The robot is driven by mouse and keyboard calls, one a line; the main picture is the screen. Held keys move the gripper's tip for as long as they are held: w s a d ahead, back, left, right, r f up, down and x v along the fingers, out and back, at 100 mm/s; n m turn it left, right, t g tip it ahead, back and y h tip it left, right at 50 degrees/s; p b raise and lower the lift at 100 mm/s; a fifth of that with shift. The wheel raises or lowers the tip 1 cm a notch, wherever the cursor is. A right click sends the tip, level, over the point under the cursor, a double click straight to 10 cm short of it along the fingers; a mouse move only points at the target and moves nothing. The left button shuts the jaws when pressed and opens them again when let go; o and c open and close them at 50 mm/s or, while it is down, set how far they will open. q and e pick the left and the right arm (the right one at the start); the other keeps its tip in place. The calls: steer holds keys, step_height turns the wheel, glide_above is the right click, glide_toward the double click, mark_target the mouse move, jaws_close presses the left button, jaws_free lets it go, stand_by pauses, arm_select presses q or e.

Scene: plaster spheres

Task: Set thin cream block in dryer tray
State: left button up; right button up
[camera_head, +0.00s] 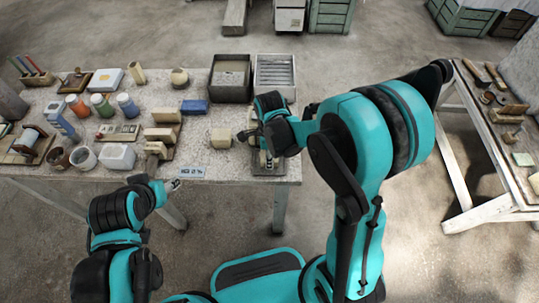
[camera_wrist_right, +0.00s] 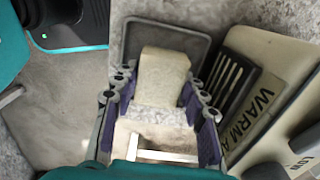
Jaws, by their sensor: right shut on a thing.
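A thin cream block (camera_wrist_right: 162,75) is between the fingers of my right gripper (camera_wrist_right: 160,110) in the right wrist view, and the gripper is shut on it. Behind the block lies a shallow grey tray with a dark raised rim (camera_wrist_right: 168,26); I cannot tell whether block and tray touch. Beside the tray is a cream dryer body (camera_wrist_right: 285,55) with a dark slatted vent and the letters "WARM A". In the head view my right gripper (camera_head: 262,152) is at the table's right end, mostly hidden by its arm. My left gripper (camera_head: 172,185) is near the front edge; its fingers are too small to judge.
Another cream block (camera_head: 221,137) stands left of the right gripper. A dark bin (camera_head: 230,92) and a grey slatted tray (camera_head: 275,60) are at the back right. Jars, bottles and blocks crowd the left of the table (camera_head: 205,160). A second table (camera_head: 490,150) stands at the right.

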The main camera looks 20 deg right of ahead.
steer(key=shift+f+b, duration=0.35)
steer(key=shift+f, duration=0.15)
steer(key=o, duration=1.4)
steer(key=shift+o, duration=0.2)
steer(key=shift+r, duration=0.15)
steer(key=shift+r+p, duration=1.55)
steer(key=shift+r, duration=0.4)
